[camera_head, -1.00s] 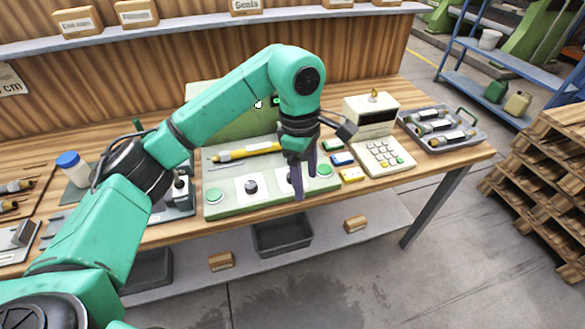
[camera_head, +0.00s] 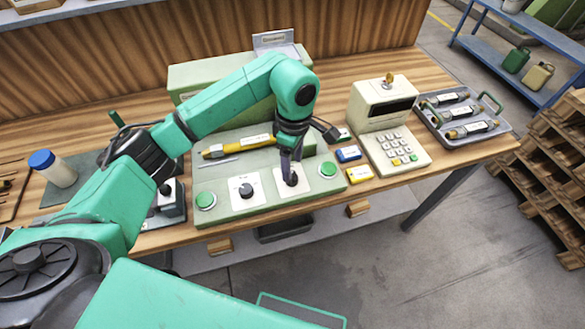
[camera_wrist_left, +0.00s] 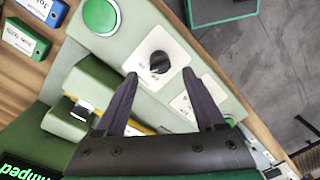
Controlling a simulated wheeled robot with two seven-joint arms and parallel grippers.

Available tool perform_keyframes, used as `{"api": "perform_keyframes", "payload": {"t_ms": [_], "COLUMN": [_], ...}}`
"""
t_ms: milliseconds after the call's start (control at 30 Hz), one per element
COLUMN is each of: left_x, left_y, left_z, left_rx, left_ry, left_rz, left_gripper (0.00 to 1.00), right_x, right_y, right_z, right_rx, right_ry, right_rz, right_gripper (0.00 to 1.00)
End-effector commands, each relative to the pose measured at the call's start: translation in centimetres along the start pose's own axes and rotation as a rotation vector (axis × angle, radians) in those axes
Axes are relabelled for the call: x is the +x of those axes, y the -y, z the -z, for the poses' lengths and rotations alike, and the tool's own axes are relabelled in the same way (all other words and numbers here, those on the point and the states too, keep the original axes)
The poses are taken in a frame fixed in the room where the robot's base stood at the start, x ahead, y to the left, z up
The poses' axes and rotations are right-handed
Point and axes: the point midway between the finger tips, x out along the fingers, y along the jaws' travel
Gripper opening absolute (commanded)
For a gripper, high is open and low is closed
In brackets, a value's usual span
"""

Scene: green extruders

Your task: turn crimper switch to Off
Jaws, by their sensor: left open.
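A pale green control panel (camera_head: 225,207) lies on the bench with two black rotary knobs on white plates. The left knob (camera_head: 247,190) is clear of my arm in the head view. The right knob (camera_head: 292,180) is partly hidden by my left gripper (camera_head: 290,172). In the left wrist view, my left gripper (camera_wrist_left: 160,75) is open, with the right knob (camera_wrist_left: 159,62) between and slightly beyond its fingertips. Contact cannot be told. The left knob's plate (camera_wrist_left: 182,104) is partly covered by a finger. The plate labels are too small to read.
Green buttons sit at the panel's left end (camera_head: 206,200) and right end (camera_head: 327,169). A yellow tool (camera_head: 240,145) lies behind the knobs. Right of the panel are small blue (camera_head: 348,154) and yellow (camera_head: 360,174) boxes, a keypad terminal (camera_head: 385,110) and a grey tray (camera_head: 436,135).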

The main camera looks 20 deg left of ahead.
Motion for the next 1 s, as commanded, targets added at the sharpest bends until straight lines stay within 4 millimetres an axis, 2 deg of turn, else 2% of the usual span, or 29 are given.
{"api": "perform_keyframes", "payload": {"t_ms": [33, 200, 500, 567, 600, 700, 1000], "left_x": [0.9, 3.9, 4.6, 4.6, 4.6, 4.6, 4.6], "left_y": [0.1, 0.1, 0.0, 0.0, 0.0, 0.0, -0.1], "left_z": [0.0, 0.0, -0.1, -0.1, -0.1, 0.0, 0.0], "left_rx": [0.0, 0.001, 0.001, 0.001, 0.001, 0.001, -0.019], "left_ry": [0.0, 0.0, 0.0, 0.0, 0.0, 0.0, 0.001], "left_rz": [0.005, 0.002, -0.001, -0.001, -0.001, -0.002, -0.002], "left_gripper": [0.71, 0.71, 0.71, 0.52, 0.36, 0.0, 0.0], "right_x": [-0.7, -1.3, -1.2, -1.2, -1.2, -1.2, -1.0], "right_y": [-0.1, -0.4, -0.3, -0.3, -0.3, -0.2, 0.0], "right_z": [0.5, 2.5, 1.9, 1.8, 1.8, 1.7, 1.7], "right_rx": [0.0, -0.001, 0.0, 0.0, 0.0, 0.0, 0.001], "right_ry": [-0.008, -0.041, -0.032, -0.029, -0.029, -0.028, -0.027], "right_rz": [-0.002, -0.005, -0.004, -0.004, -0.003, -0.003, 0.0], "right_gripper": [0.0, 0.0, 0.0, 0.0, 0.0, 0.0, 0.0]}}
